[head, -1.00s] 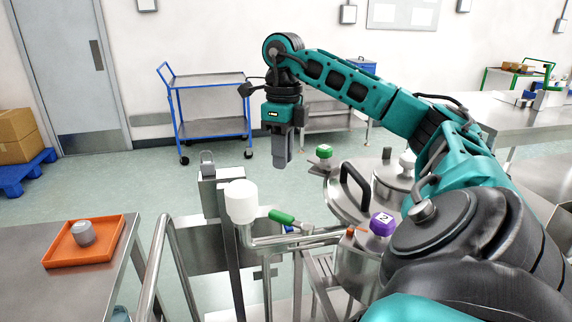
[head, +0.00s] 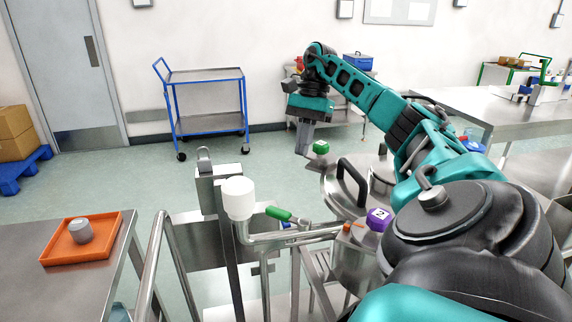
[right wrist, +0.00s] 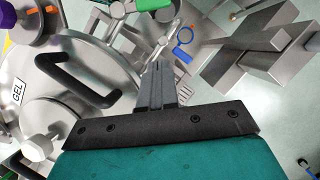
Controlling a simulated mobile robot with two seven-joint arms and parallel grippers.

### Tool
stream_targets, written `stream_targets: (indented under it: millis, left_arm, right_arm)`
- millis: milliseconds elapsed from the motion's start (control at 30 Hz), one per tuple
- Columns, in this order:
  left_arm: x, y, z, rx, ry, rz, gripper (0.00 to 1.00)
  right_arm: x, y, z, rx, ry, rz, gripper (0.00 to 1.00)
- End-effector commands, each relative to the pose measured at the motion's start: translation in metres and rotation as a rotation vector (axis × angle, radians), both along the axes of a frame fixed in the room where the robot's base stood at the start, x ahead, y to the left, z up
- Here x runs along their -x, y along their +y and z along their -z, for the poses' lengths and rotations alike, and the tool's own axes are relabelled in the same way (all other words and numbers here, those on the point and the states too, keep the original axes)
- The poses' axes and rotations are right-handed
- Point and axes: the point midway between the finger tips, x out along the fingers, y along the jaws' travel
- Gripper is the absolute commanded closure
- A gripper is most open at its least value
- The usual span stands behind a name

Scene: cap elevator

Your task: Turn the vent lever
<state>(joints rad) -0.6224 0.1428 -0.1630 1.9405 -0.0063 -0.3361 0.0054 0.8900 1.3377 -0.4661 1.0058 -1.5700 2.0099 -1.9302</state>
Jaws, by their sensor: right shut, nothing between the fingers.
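A lever with a green handle (head: 278,213) sits beside the bent steel pipe at the centre of the head view. A green knob (head: 320,147) stands at the far edge of the lidded steel vessel, and a purple knob (head: 378,219) marked 2 stands at its near side. I cannot tell for sure which is the vent lever. My right gripper (head: 303,152) is shut and empty, fingers pointing down, just left of the green knob in the head view. In the right wrist view its fingers (right wrist: 156,70) are together, with a green part (right wrist: 154,4) beyond them.
The vessel lid (right wrist: 90,45) with its black loop handle (right wrist: 75,78) lies left of the fingers. A white cylinder (head: 238,198) and steel rails stand nearer. An orange tray (head: 60,254) is on the left table. Open floor lies behind.

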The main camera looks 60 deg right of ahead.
Motion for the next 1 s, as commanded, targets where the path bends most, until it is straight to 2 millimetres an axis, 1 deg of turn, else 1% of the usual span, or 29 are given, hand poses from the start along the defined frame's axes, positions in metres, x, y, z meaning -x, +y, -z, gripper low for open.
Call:
stream_targets:
  millis: [267,433,733,767,800,1000]
  left_arm:
    - [0.000,0.000,0.031,0.000,0.000,0.000,0.57]
    - [0.001,0.000,0.042,-0.001,0.003,0.000,0.57]
    - [0.002,0.000,0.053,0.000,0.006,0.000,0.57]
    - [0.003,0.000,0.054,0.000,0.006,-0.001,0.57]
    - [0.003,0.000,0.054,0.000,0.007,0.000,0.57]
    - [0.003,-0.001,0.055,0.001,0.010,0.000,0.57]
  right_arm:
    - [0.001,0.010,0.033,0.000,0.002,-0.006,1.00]
    - [0.002,0.020,0.054,0.002,0.005,-0.005,1.00]
    - [0.002,0.036,0.095,0.002,0.006,-0.004,1.00]
    - [0.002,0.039,0.097,0.002,0.004,-0.003,1.00]
    - [0.002,0.044,0.093,0.005,0.002,-0.006,1.00]
    - [0.002,0.066,0.092,0.004,0.002,-0.004,1.00]
